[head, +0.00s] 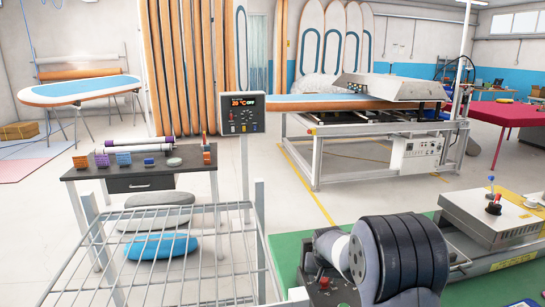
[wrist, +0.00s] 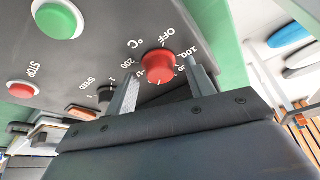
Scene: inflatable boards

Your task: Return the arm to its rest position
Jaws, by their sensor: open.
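My gripper (wrist: 164,85) shows in the wrist view with its two grey fingers apart. They reach toward a red temperature knob (wrist: 157,64) on a dark control panel (wrist: 105,45), one finger on each side. I cannot tell whether either finger touches the knob. The knob's dial reads OFF, 100, 200 and °C. In the head view my dark arm (head: 400,255) is bent low at the bottom right, over a green surface (head: 287,262). The gripper's fingers are not visible there.
The panel also carries a green button (wrist: 57,19), a red STOP button (wrist: 22,89) and a smaller speed knob (wrist: 105,93). A wire rack (head: 170,240) stands left of my arm. A flat machine with a red-knobbed box (head: 490,215) stands at right.

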